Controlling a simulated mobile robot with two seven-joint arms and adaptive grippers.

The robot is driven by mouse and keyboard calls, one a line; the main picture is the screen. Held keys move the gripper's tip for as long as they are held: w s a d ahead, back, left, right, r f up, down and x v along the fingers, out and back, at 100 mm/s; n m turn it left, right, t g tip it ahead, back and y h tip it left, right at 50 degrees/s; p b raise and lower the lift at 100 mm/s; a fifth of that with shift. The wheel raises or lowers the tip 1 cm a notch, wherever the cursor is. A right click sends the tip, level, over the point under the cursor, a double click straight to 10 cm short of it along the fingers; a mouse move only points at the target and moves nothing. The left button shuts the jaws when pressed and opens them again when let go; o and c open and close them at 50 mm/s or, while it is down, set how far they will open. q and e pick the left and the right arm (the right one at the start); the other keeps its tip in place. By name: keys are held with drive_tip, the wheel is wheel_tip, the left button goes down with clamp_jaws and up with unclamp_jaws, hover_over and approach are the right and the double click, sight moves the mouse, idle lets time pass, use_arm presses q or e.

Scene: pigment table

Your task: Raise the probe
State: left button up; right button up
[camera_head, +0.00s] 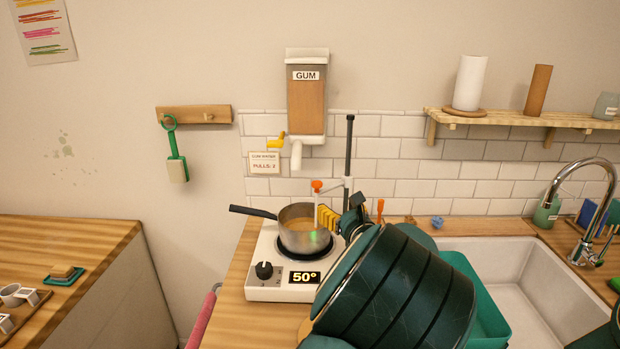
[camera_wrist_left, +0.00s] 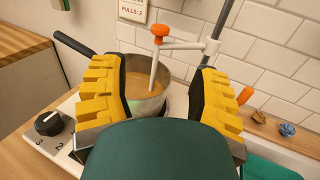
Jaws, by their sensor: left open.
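The probe (camera_head: 316,204) is a thin white rod with an orange knob on top, held by a white side arm from a dark upright post (camera_head: 349,150). Its lower end reaches into a steel pot (camera_head: 305,238) of tan liquid. In the left wrist view the probe (camera_wrist_left: 154,68) stands between the yellow finger pads, beyond the palm. My left gripper (camera_head: 333,218) is open and empty, just right of the probe in the head view; my forearm hides part of the post's base. Whether a pad touches the probe cannot be told. My right gripper is not in view.
The pot sits on a white hot plate (camera_head: 262,289) reading 50°, with its handle to the left. A gum dispenser (camera_head: 307,95) hangs above. A sink (camera_head: 540,275) lies right. An orange-topped item (camera_wrist_left: 245,95) stands near the right pad.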

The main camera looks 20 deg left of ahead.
sight(319, 185)
use_arm(q)
drive_tip(key=x, duration=1.4)
drive_tip(key=shift+c, duration=0.4)
drive_tip(key=shift+r, duration=0.1)
clamp_jaws()
